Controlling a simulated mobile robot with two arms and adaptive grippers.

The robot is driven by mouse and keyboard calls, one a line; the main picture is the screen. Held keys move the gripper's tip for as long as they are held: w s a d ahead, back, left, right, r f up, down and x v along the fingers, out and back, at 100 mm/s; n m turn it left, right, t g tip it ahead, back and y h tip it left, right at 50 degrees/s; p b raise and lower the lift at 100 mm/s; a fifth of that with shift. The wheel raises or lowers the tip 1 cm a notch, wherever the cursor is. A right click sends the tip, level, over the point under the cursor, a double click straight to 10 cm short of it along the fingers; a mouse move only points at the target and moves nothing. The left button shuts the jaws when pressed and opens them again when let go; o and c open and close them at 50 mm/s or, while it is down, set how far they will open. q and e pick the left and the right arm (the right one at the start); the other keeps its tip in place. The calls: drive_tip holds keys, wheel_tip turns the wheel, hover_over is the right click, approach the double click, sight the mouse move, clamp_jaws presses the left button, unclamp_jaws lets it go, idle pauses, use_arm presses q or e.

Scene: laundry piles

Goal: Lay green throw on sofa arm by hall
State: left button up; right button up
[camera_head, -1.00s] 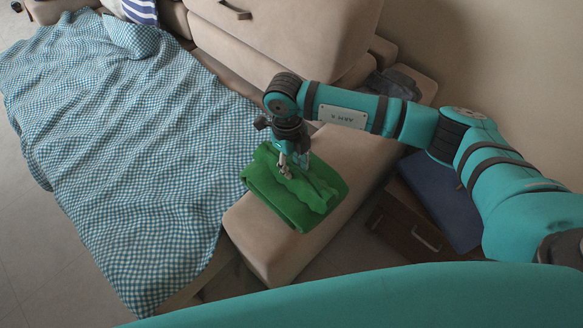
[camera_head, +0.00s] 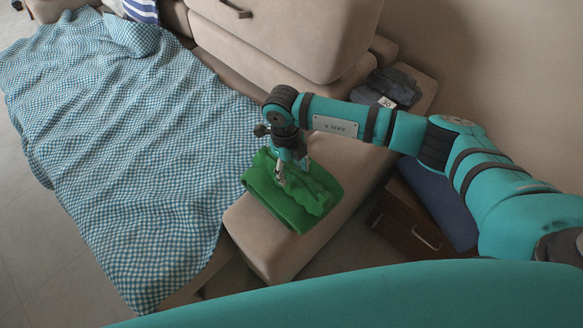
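The green throw (camera_head: 303,205) lies folded on the beige sofa arm (camera_head: 262,238), near its front end. Its top layer is rumpled, and one edge drapes a little over the side. My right gripper (camera_head: 291,174) points down at the throw's upper part, with its fingertips at or just above the cloth. Its fingers look spread, with no cloth clearly pinched between them. Part of the throw is hidden behind the gripper. My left gripper is not in view.
A blue checked cover (camera_head: 130,165) spreads over the seat at left. A dark folded item with a pale tag (camera_head: 388,90) lies farther back along the arm. A wooden drawer unit (camera_head: 410,225) with a dark blue item (camera_head: 440,200) stands at right.

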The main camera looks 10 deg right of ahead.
drive_tip(key=shift+r, duration=0.3)
drive_tip(key=shift+w+r, duration=0.15)
drive_tip(key=shift+r, duration=0.15)
wheel_tip(320, 180, up, 11)
drive_tip(key=shift+w+a+b, duration=0.4)
drive_tip(key=shift+w, duration=0.05)
drive_tip(key=shift+a, duration=0.1)
